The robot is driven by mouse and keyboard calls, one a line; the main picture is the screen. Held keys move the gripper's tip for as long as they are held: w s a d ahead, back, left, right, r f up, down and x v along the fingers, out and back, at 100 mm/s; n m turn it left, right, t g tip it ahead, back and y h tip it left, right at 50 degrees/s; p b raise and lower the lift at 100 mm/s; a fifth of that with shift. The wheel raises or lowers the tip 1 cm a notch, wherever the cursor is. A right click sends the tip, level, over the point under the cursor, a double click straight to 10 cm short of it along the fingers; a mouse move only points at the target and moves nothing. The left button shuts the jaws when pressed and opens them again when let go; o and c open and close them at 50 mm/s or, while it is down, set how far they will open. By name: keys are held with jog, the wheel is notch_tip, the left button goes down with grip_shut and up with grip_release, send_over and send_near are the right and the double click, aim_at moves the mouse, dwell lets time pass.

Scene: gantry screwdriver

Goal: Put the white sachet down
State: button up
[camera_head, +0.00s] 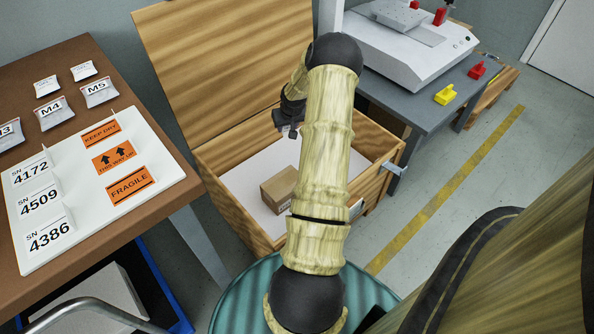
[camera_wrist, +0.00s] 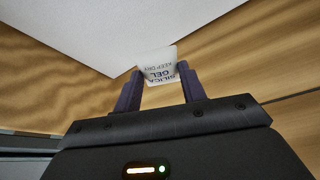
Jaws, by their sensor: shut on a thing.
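The white sachet (camera_wrist: 157,70), printed with silica gel lettering, is between the fingertips of my gripper (camera_wrist: 159,82) in the wrist view. The gripper is shut on it. Behind the sachet in that view are a white surface and a wooden wall. In the head view my arm reaches over the open wooden crate (camera_head: 228,208), and the wrist end (camera_head: 288,118) shows near its back part. A brown cardboard box (camera_head: 280,188) sits on the crate's white floor (camera_head: 248,180), partly covered by my arm.
The crate's lid (camera_head: 215,70) stands open at the back. On the left, a brown table (camera_head: 90,65) holds a white board (camera_head: 75,185) with labels, plus several marked packets. A grey bench (camera_head: 415,95) with a white machine (camera_head: 420,45) stands at the right.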

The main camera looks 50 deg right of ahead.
jog(key=b, duration=0.3)
send_over(287, 149)
jog(key=s, duration=0.1)
jog(key=f, duration=0.6)
jog(key=shift+s+a, duration=0.1)
jog(key=shift+a, duration=0.1)
jog(key=shift+f+b, duration=1.35)
jog(key=shift+f, duration=0.6)
jog(key=shift+f, duration=0.1)
jog(key=o, duration=1)
jog(key=shift+c, duration=0.2)
jog(key=p+v, duration=0.6)
jog(key=v, duration=0.6)
